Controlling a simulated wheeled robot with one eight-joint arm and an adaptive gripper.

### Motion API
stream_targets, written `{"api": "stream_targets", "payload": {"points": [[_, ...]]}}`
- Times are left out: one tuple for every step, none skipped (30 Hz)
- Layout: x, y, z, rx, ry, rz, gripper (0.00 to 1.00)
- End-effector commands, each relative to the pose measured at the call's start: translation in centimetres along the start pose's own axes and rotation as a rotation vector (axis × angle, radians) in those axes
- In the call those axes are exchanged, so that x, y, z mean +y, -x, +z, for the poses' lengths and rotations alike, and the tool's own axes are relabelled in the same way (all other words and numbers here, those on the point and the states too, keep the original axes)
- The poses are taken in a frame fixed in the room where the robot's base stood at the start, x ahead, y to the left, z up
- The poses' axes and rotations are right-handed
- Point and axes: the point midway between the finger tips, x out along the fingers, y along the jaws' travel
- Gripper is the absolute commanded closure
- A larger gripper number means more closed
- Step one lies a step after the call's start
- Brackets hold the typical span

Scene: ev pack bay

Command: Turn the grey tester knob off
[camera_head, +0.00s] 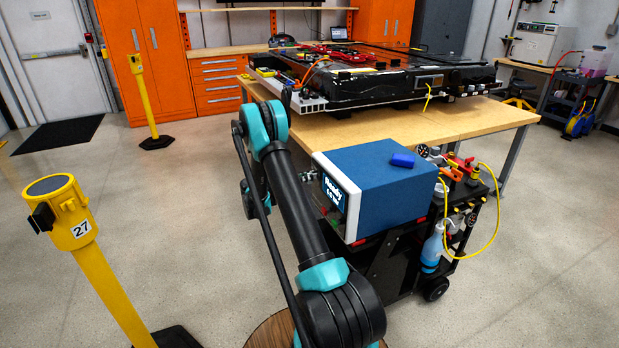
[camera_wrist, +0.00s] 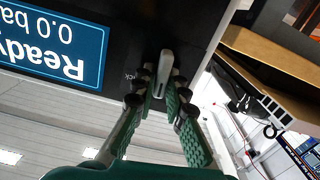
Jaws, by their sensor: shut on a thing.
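The tester is a blue box (camera_head: 375,172) on a black cart, with a lit screen (camera_head: 333,192) on its front. In the wrist view, which is upside down, the screen (camera_wrist: 52,45) reads "Ready" and "0.0 ba", cut off at the edge. The grey knob (camera_wrist: 167,62) is a narrow upright bar on the dark panel beside the screen. My gripper (camera_wrist: 160,88) has its green fingers closed on the knob, one on each side. The fingers hide the knob's lower part and most of the label by it. In the head view my arm hides the knob.
A wooden workbench (camera_head: 455,122) with a large black battery pack (camera_head: 390,85) stands behind the tester. A small blue object (camera_head: 403,160) lies on the tester. A yellow hose (camera_head: 497,190) loops off the cart's right side. A yellow post (camera_head: 100,265) stands left on open floor.

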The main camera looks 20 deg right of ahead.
Motion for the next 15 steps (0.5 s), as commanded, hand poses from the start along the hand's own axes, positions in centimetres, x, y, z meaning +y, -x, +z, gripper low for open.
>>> {"api": "stream_targets", "payload": {"points": [[-0.05,0.04,0.01,0.0,0.03,0.0,1.0],[-0.08,0.04,0.01,0.0,0.052,0.0,1.0],[-0.11,0.04,0.01,0.0,0.083,0.0,1.0],[-0.14,0.04,0.02,0.0,0.108,0.0,1.0],[-0.17,0.04,0.02,0.0,0.133,0.0,1.0],[-0.21,0.05,0.03,0.0,0.167,0.0,1.0],[-0.24,0.05,0.03,0.0,0.193,0.0,1.0],[-0.28,0.05,0.04,0.0,0.219,0.0,1.0],[-0.32,0.05,0.05,0.0,0.255,0.0,1.0],[-0.35,0.05,0.06,0.0,0.28,0.0,1.0],[-0.38,0.05,0.07,0.0,0.306,0.0,1.0],[-0.42,0.05,0.08,0.0,0.34,0.0,1.0],[-0.45,0.06,0.09,0.0,0.365,-0.001,1.0],[-0.48,0.06,0.1,0.0,0.39,-0.001,1.0],[-0.51,0.06,0.12,0.0,0.421,-0.001,1.0]]}}
